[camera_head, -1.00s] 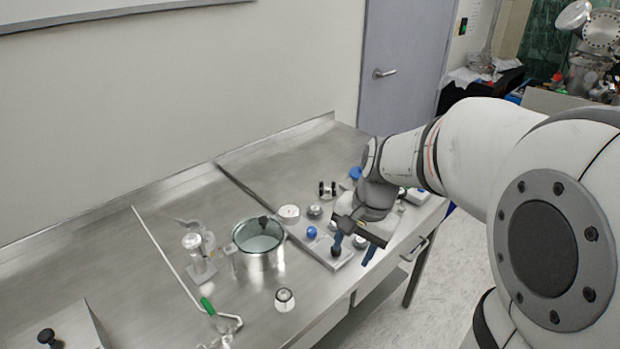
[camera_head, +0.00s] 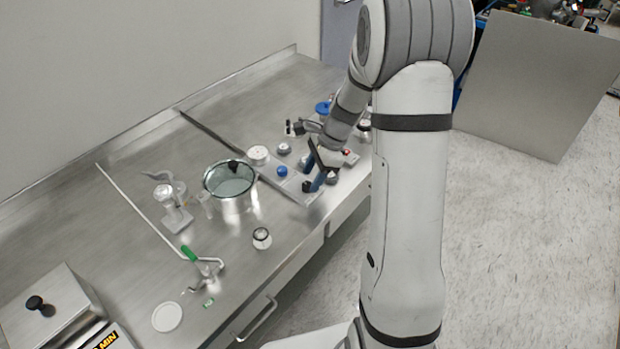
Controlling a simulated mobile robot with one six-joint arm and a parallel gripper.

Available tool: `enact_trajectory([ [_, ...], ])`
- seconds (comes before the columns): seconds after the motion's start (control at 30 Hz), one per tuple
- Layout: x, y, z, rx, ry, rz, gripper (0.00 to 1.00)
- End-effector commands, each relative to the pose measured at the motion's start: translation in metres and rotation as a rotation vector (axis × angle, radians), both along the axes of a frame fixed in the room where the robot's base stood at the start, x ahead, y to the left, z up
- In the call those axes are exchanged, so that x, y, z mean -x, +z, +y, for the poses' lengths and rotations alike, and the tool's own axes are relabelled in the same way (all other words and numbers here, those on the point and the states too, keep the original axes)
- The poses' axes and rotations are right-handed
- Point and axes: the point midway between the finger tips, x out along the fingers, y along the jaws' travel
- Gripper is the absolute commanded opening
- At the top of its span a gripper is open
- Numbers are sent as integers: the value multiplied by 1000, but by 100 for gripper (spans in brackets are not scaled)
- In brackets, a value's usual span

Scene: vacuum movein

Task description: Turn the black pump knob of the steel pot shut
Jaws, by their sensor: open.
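The steel pot (camera_head: 238,202) stands on the bench left of the middle, with a clear top. A black knob (camera_head: 233,166) shows at the far side of its top; its turn position is too small to read. My gripper (camera_head: 314,176) is open, its blue fingers over the grey panel to the right of the pot. Nothing shows between the fingers. They are well apart from the pot and its knob, close to a small black knob (camera_head: 307,186) on the panel.
The grey panel (camera_head: 297,192) carries several small knobs, including a blue one (camera_head: 282,170). A glass fitting on a stand (camera_head: 174,212) is left of the pot. A small jar (camera_head: 262,238) stands in front. A green-handled rod (camera_head: 190,253) lies at front left.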

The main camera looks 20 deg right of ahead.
Motion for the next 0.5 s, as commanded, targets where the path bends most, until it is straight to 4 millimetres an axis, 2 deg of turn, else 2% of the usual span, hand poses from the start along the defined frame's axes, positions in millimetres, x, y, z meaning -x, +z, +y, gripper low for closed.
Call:
enact_trajectory([
  [0.2, 0, -18, 8, 1, 2, 0, 49],
  [0.5, 0, -20, 9, 1, 4, -2, 47],
])
